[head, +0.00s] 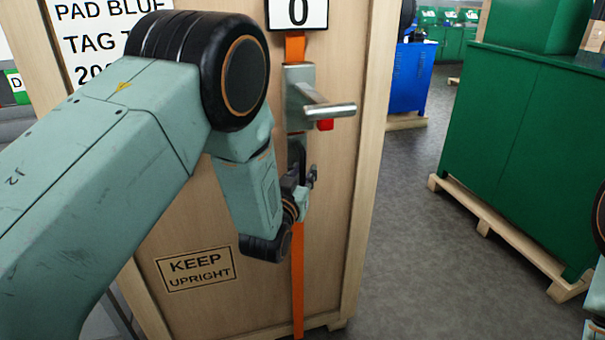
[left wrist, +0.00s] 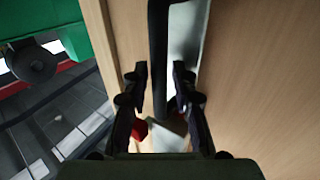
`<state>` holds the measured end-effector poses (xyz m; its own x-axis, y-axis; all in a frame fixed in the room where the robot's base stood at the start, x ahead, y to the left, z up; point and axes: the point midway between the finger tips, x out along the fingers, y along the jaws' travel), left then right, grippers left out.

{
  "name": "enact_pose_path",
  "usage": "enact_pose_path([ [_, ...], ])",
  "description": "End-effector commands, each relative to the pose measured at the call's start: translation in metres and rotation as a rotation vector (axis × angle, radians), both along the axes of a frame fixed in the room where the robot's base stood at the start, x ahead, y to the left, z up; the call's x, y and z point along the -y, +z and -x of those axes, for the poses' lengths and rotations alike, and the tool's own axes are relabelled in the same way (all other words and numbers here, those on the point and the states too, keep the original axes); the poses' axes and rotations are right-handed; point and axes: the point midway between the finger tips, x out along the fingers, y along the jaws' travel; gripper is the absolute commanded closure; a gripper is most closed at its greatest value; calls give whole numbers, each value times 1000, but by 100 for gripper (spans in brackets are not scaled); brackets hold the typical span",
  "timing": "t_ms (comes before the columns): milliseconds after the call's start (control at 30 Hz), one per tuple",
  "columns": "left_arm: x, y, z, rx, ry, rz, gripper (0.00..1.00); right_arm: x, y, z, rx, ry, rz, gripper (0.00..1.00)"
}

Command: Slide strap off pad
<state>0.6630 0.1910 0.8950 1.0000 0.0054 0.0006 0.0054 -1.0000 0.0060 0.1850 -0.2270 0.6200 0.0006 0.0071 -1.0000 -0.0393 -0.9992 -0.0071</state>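An orange strap (head: 297,280) runs down the face of a wooden crate (head: 335,200). A grey-green tool (head: 299,90) with a metal lever (head: 330,110) and a red part (head: 325,125) sits over the strap. A black handle (head: 297,150) hangs below it. My left gripper (head: 311,178) is at this handle, in front of the strap. In the left wrist view, its two fingers (left wrist: 161,78) are apart, with the black bar of the handle (left wrist: 158,40) between them; contact is unclear. I cannot make out a pad. My right gripper is out of view.
A placard with "0" (head: 298,12) is above the tool. A label starting "PAD BLUE" (head: 105,30) and a "KEEP UPRIGHT" mark (head: 195,270) are on the crate. A green cabinet (head: 520,120) stands on a pallet at right. Grey floor (head: 410,240) is clear between them.

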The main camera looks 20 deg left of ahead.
Motion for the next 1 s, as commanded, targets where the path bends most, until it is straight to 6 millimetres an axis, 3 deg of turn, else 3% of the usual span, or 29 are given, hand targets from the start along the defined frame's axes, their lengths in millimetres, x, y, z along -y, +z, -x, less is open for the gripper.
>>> enact_pose_path([
  [267,0,0,0,0,0,0,100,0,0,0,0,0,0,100],
  [1000,-4,-1,3,-2,1,0,100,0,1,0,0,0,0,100],
])
